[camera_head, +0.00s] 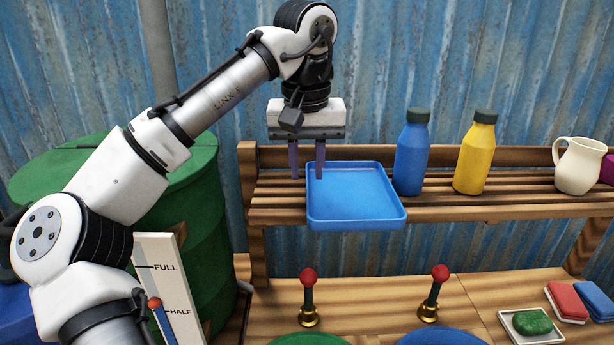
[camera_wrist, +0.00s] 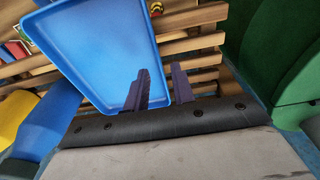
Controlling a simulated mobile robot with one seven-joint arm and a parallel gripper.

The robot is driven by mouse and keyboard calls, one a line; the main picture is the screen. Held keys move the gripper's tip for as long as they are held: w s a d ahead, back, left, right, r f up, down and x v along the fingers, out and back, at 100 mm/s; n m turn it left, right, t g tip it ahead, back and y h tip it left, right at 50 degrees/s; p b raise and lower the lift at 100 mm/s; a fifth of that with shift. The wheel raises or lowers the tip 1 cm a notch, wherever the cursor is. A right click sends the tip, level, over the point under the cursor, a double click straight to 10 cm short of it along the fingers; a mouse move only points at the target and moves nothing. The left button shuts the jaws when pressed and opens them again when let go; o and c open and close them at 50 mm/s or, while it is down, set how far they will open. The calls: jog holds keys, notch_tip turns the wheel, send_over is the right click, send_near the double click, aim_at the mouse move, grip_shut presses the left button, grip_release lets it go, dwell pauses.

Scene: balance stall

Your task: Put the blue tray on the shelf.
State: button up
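The blue tray (camera_head: 352,190) is empty and appears to lie on the slatted wooden shelf (camera_head: 500,208), at its left part, with its front edge reaching slightly past the front slat. My gripper (camera_head: 306,174) points down at the tray's left side. Its two dark fingers are apart. In the wrist view, one finger of my gripper (camera_wrist: 160,72) is over the inside of the blue tray (camera_wrist: 95,45) and the other is outside its wall. The wall lies between them, with gaps visible; I see no firm hold.
A blue bottle (camera_head: 411,155) stands close to the tray's right. A yellow bottle (camera_head: 476,155) and a cream jug (camera_head: 578,168) stand farther right. A green barrel (camera_head: 205,220) is at left. Below, the counter holds red-knobbed posts (camera_head: 308,290) and a green soap (camera_head: 532,322).

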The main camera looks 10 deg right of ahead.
notch_tip(320, 180, up, 9)
jog(key=s, duration=0.1)
jog(key=shift+a+p, duration=0.15)
jog(key=shift+p, duration=0.3)
jog(key=shift+s, duration=0.15)
